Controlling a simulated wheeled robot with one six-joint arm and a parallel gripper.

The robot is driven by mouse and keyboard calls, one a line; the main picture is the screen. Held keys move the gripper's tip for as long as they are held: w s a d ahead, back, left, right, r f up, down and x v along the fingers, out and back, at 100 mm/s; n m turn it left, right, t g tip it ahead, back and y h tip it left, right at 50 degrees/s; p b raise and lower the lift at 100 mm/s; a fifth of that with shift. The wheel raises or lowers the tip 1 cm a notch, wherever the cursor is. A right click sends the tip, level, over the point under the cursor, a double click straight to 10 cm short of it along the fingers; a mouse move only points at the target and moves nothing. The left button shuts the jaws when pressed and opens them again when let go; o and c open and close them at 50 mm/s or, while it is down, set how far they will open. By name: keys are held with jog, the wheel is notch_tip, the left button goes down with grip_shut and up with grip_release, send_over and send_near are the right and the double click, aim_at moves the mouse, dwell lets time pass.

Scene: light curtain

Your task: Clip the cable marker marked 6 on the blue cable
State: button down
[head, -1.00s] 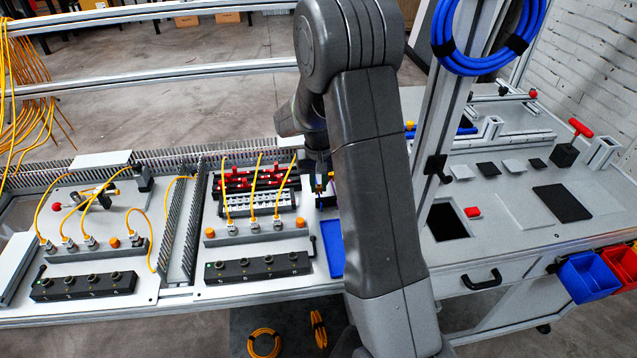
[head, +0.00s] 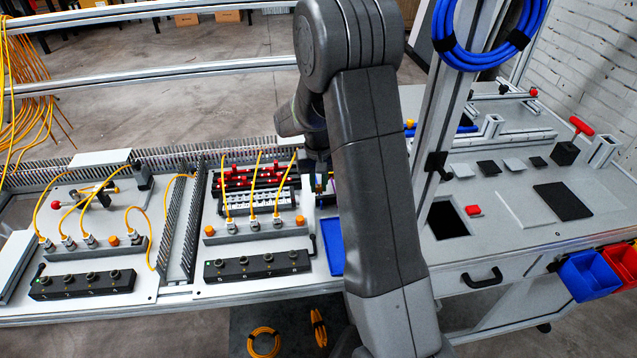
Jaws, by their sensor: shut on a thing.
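My gripper (head: 320,182) is partly in view below my wrist, at the right end of the middle panel. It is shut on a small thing. My arm covers much of it, and the held thing is too small to identify; no number is readable. A blue strip (head: 466,130), possibly a cable, runs along the fixture on the right bench, behind the upright post, with a short blue part (head: 410,133) left of the post. A blue cable coil (head: 487,30) hangs on the post. I cannot make out a marker on either.
The middle panel holds yellow cables (head: 253,190), red parts (head: 258,172) and a black socket block (head: 258,265). A blue tray (head: 331,247) lies right of it. The upright post (head: 447,130) stands close right of my arm. The right bench has a square opening (head: 447,220).

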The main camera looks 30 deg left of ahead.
jog(key=shift+f, duration=0.1)
jog(key=c, duration=1.3)
grip_release()
jog(key=shift+r+p, duration=2.55)
jog(key=shift+r, duration=1.3)
jog(key=shift+f, duration=0.15)
notch_tip(320, 180, down, 7)
jog(key=b, duration=0.5)
jog(key=shift+f, duration=0.2)
